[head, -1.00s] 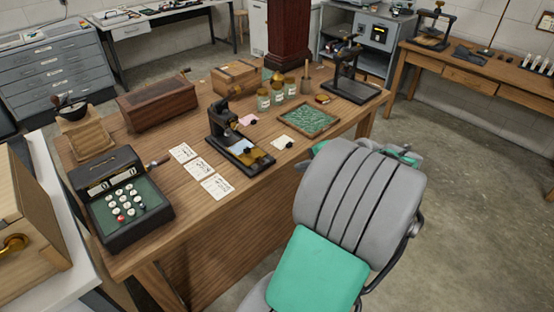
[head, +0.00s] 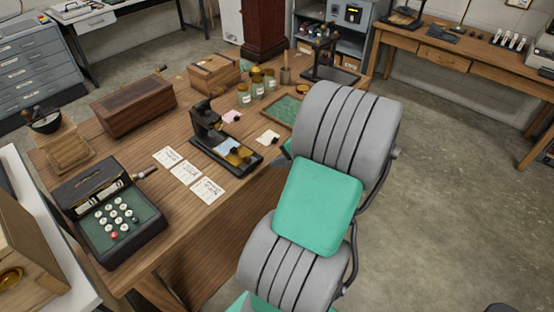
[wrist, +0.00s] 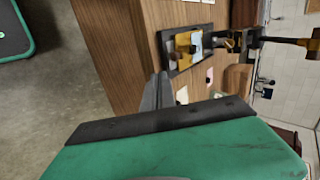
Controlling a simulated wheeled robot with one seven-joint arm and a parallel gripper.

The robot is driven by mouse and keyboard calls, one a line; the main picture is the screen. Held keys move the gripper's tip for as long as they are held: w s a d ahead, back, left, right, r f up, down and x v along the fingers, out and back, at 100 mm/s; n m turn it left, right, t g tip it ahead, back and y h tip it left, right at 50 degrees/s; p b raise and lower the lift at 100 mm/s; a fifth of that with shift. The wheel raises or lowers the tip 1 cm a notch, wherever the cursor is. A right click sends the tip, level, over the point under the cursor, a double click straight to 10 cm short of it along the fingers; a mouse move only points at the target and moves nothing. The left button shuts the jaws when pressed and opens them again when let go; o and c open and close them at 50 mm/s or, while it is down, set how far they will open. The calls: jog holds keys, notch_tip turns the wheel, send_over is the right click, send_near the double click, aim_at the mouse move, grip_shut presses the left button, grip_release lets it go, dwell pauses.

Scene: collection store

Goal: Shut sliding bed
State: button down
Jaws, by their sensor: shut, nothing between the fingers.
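A black press (head: 208,128) stands on the wooden desk. Its sliding bed (head: 238,156), yellow-brown with a pale blue patch and a dark knob, lies out in front of the upright, toward the desk's front edge. In the wrist view the bed (wrist: 184,46) shows past the fingertips. My gripper (wrist: 161,82) is shut and empty, apart from the press and near the desk's front side in that view. In the head view my grey and green arm hides the gripper, apart from perhaps a small piece beside the arm.
Three printed cards (head: 186,172) lie left of the press, and small cards (head: 267,138) lie right of it. A green-lined tray (head: 283,110), jars (head: 257,84) and an adding machine (head: 110,220) share the desk (head: 150,265).

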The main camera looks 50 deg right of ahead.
aim_at(251, 162)
jog(key=shift+w+a+f+p, duration=0.15)
jog(key=shift+w+f+p, duration=0.15)
jog(key=shift+w+f, duration=0.75)
jog(key=shift+w+a+f+p, duration=0.15)
jog(key=shift+w+f+p, duration=0.2)
jog(key=shift+w, duration=1.35)
jog(key=shift+w+a+f+p, duration=0.2)
jog(key=shift+w+f, duration=0.55)
jog(key=shift+w, duration=0.6)
jog(key=shift+d, duration=0.1)
